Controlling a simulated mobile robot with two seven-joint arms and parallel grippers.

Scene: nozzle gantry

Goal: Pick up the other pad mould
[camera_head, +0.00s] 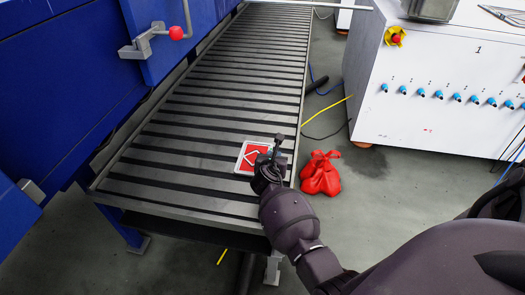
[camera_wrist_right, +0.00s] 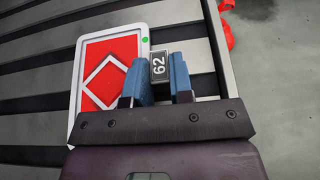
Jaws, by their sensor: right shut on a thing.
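The pad mould (camera_head: 244,160) is a flat white-framed plate with a red face and a white diamond outline. It is at the near right part of the slatted bed, and it also shows in the right wrist view (camera_wrist_right: 122,53). A dark block marked 62 (camera_wrist_right: 158,66) is at its right side. My right gripper (camera_head: 277,150) is at that side, and its blue fingers (camera_wrist_right: 162,80) are shut on the block. The mould looks flat on or just above the slats; I cannot tell which. My left gripper is not in view.
The slatted bed (camera_head: 225,80) is bare beyond the mould. A red bag-like bundle (camera_head: 320,174) lies on the floor beside the bed. A blue machine (camera_head: 60,80) with a red-knobbed lever stands left, a white cabinet (camera_head: 430,110) right. Cables cross the floor between bed and cabinet.

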